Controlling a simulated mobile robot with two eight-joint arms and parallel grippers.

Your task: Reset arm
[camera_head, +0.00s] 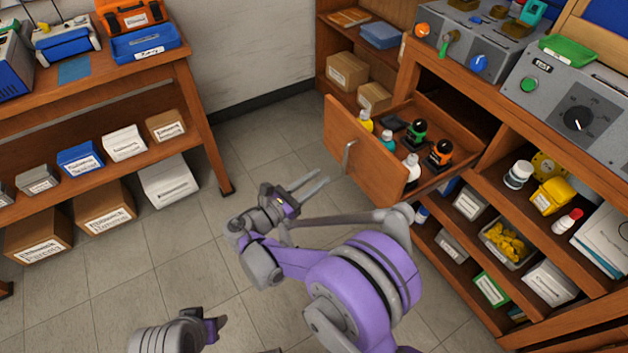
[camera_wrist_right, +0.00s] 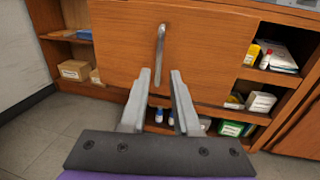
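My right arm (camera_head: 355,280), purple and grey, reaches across the middle of the head view. Its right gripper (camera_head: 318,176) points toward the open wooden drawer (camera_head: 365,155) and stands apart from it. In the right wrist view the right gripper (camera_wrist_right: 160,76) has a gap between its fingers and holds nothing. The drawer's metal handle (camera_wrist_right: 160,45) is ahead of the fingertips. It also shows in the head view (camera_head: 348,157).
The drawer holds several bottles and green and orange capped items (camera_head: 440,152). A bench with devices (camera_head: 475,35) and open shelves (camera_head: 520,260) stands at right. A wooden table (camera_head: 205,110) with boxes is at left. Tiled floor (camera_head: 150,260) lies clear between.

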